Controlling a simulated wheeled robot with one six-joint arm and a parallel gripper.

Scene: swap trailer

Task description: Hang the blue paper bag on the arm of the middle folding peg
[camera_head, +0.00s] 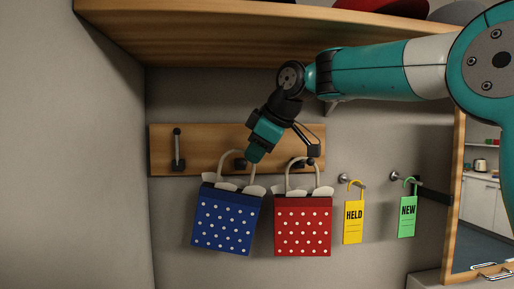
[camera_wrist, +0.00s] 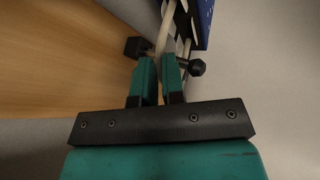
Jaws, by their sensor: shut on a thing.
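The blue paper bag (camera_head: 226,222) with white dots hangs slightly tilted below the wooden peg board. My gripper (camera_head: 256,154) is shut on its pale handle (camera_wrist: 164,32); the bag's blue side (camera_wrist: 204,18) shows at the top of the wrist view. The middle folding peg (camera_head: 239,163) is partly hidden behind the handle and my gripper. In the wrist view its black base (camera_wrist: 136,47) is on the board and its ball end (camera_wrist: 197,67) sticks out past my fingers (camera_wrist: 160,78). I cannot tell whether the handle is around the peg's arm.
A red dotted bag (camera_head: 302,226) hangs on the right peg, close beside the blue one. The left peg (camera_head: 178,150) on the board (camera_head: 213,138) is empty and upright. Yellow HELD (camera_head: 354,222) and green NEW (camera_head: 407,217) tags hang further right. A wooden shelf (camera_head: 200,40) is overhead.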

